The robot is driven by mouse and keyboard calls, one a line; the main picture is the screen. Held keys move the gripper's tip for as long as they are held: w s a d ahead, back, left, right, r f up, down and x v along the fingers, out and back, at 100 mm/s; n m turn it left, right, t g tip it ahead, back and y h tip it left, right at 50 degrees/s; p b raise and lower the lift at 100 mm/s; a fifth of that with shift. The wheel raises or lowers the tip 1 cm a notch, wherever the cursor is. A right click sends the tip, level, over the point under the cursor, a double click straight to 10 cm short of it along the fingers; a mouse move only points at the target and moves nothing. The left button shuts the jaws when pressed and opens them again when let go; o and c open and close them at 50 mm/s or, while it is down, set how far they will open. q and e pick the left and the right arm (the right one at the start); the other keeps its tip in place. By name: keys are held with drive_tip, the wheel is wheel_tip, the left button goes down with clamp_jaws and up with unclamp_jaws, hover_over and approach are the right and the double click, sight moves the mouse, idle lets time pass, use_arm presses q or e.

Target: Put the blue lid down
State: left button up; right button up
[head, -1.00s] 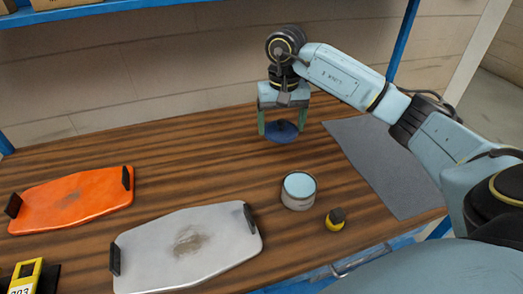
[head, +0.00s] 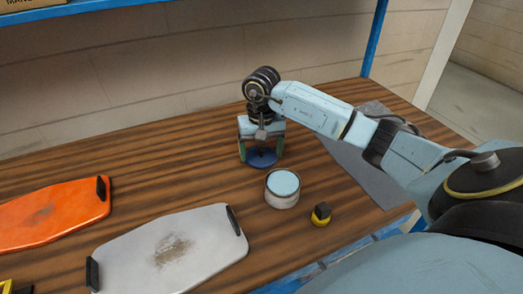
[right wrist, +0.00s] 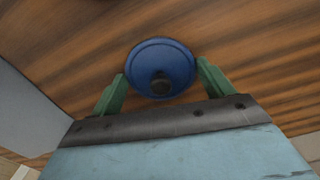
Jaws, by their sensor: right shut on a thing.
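The blue lid (head: 262,158) is a round disc with a dark knob, left of and behind the open-looking tin in the head view. My right gripper (head: 262,154) points down and is shut on the lid, with a green finger on each side. In the right wrist view the lid (right wrist: 162,55) sits between the fingertips, its knob facing the camera. The lid is low over the wooden table (head: 190,178); I cannot tell whether it touches. My left gripper is not in view.
A grey tin with a pale blue top (head: 283,188) stands just in front of the lid. A small black and yellow object (head: 321,214) is to its right. A grey mat (head: 365,170) lies at right. A white tray (head: 200,250) and an orange tray (head: 60,212) lie at left. Bare table surrounds the lid.

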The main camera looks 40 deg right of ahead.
sight(262, 149)
drive_tip(key=shift+f, duration=0.1)
drive_tip(key=o, duration=0.9)
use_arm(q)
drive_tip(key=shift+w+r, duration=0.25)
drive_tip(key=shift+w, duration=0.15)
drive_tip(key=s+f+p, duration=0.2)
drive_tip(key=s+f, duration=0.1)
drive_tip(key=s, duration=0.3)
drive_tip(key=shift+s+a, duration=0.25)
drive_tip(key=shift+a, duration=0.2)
use_arm(e)
wheel_tip(262, 149, up, 12)
drive_tip(key=shift+r, duration=0.15)
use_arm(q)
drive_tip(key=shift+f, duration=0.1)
